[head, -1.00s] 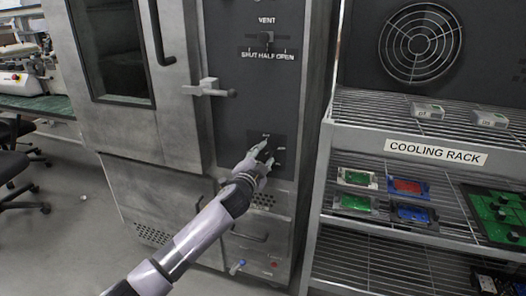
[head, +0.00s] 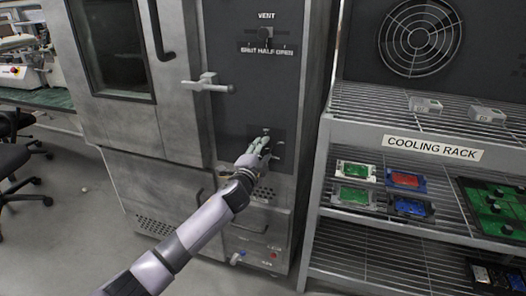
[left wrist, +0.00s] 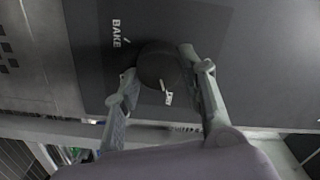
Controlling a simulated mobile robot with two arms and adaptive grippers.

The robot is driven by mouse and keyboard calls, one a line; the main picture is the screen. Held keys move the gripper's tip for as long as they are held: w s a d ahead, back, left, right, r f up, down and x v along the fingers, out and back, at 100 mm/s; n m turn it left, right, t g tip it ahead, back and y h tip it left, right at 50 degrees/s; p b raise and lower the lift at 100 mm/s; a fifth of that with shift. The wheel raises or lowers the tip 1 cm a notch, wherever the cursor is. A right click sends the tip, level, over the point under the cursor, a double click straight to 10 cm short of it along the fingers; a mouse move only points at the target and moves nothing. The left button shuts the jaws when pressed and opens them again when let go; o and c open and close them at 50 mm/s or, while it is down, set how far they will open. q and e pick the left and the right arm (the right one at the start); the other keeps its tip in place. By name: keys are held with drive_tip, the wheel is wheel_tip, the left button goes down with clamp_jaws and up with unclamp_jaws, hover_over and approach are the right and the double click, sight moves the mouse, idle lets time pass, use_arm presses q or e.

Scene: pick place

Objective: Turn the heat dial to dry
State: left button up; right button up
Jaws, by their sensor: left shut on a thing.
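The heat dial (left wrist: 157,62) is a dark round knob on the oven's dark panel. In the left wrist view, the word BAKE is printed beside it, turned sideways. A small white mark and a short, hard-to-read label show at the knob's lower edge. My left gripper (left wrist: 156,68) has one finger on each side of the knob and is shut on it. In the head view, my left gripper (head: 262,147) is at the lower part of the panel and hides most of the dial. My right gripper does not show.
A blue and a red control sit low on the oven. A cooling rack (head: 432,148) with several boards stands close on the right.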

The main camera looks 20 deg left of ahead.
use_arm(q)
drive_tip(key=o, duration=1.1)
drive_tip(key=s, duration=1.2)
drive_tip(key=shift+a, duration=0.2)
